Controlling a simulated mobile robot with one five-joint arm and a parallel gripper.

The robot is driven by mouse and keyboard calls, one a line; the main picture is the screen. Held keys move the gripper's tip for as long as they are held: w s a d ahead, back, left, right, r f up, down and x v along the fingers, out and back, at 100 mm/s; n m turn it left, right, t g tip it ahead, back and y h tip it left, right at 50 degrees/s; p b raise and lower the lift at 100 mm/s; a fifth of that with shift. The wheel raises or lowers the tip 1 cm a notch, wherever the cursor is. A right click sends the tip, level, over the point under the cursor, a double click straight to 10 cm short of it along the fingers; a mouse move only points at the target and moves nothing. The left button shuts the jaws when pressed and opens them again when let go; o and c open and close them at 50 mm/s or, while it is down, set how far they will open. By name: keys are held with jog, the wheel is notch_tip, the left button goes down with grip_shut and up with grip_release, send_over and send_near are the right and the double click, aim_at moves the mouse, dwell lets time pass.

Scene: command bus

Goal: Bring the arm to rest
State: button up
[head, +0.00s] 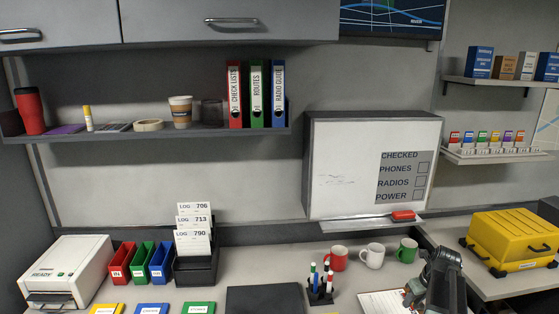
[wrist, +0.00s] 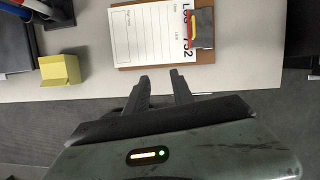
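My gripper (wrist: 161,88) shows in the wrist view with its two dark fingers apart and nothing between them. It is over the front edge of the desk (wrist: 90,88), just short of a clipboard (wrist: 203,54) with a log sheet. In the head view my arm rises at the lower right, in front of the desk, and hides part of the clipboard (head: 375,303). The fingertips cannot be made out in the head view.
A yellow case (head: 513,240) is at the right. Grey floor lies before the desk.

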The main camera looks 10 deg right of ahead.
jog(key=w+a+n, duration=0.2)
jog(key=a+n, duration=0.2)
jog(key=a, duration=0.7)
jog(key=w+a+n+g+y, duration=0.1)
jog(key=a+n, duration=0.2)
jog(key=a, duration=0.7)
jog(key=w+a+n, duration=0.2)
jog(key=a+n, duration=0.2)
jog(key=a, duration=0.7)
jog(key=s+a+n+g, duration=0.1)
jog(key=s+a+n, duration=0.2)
jog(key=n, duration=0.9)
jog(key=s+a+f+n+g+h, duration=0.1)
jog(key=s+a+n, duration=0.3)
jog(key=n, duration=0.8)
jog(key=shift+s+a, duration=0.3)
jog(key=shift+s, duration=0.5)
